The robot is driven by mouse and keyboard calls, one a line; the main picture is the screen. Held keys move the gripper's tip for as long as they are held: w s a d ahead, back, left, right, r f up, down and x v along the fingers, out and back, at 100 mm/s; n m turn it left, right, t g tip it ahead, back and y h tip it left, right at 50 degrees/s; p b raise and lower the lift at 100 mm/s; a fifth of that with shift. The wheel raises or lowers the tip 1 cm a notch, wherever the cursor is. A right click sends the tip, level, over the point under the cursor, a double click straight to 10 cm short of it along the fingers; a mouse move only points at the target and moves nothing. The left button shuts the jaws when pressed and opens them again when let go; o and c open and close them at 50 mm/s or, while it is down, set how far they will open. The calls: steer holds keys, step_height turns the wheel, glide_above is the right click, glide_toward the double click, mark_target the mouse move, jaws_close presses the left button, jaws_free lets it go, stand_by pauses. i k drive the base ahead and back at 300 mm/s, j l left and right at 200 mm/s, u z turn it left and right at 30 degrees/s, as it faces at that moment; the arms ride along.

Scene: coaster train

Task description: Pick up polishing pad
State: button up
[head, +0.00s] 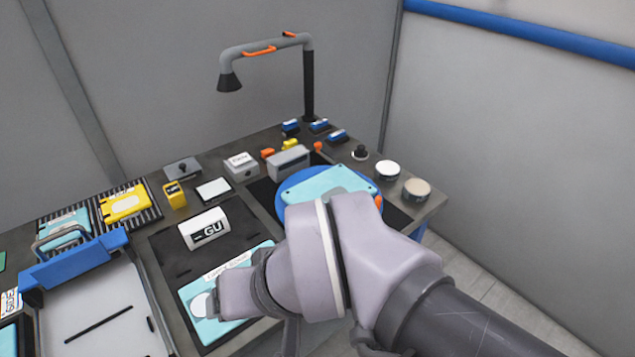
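I cannot tell for sure which thing is the polishing pad. Two short round dark-sided pieces stand at the table's right end in the head view, one with a white top (387,169) and one with a beige top (416,188). They stand close together, upright, near the right edge. My arm crosses the lower right of the view, and its grey wrist is over the front of the table, left of and nearer than the round pieces. The fingers of my gripper do not show; the wrist hides that area.
A light-blue plate on a blue round base (285,203) is partly behind my arm. A lamp (308,85) stands at the back. Small blue blocks (337,136) sit at the back right.

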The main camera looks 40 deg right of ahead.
mark_target(360, 153)
steer(key=z, duration=1.4)
steer(key=i+l+u, duration=0.4)
steer(key=l+u, duration=0.15)
steer(key=l, duration=0.15)
steer(key=i+l+u, duration=0.25)
steer(key=l, duration=0.2)
steer(key=l+u, duration=0.3)
steer(key=i+l+u, duration=0.1)
steer(key=l+u, duration=0.15)
steer(key=l, duration=0.35)
steer(key=l+u, duration=0.3)
steer(key=l, duration=0.2)
steer(key=i+l+u, duration=0.2)
steer(key=l+u, duration=0.2)
steer(key=l, duration=0.15)
steer(key=i+l+u, duration=0.1)
steer(key=l+u, duration=0.25)
steer(key=l, duration=0.2)
steer(key=l+u, duration=0.4)
steer(key=l, duration=0.2)
steer(key=l+u, duration=0.4)
steer(key=l, duration=0.2)
steer(key=k, duration=0.05)
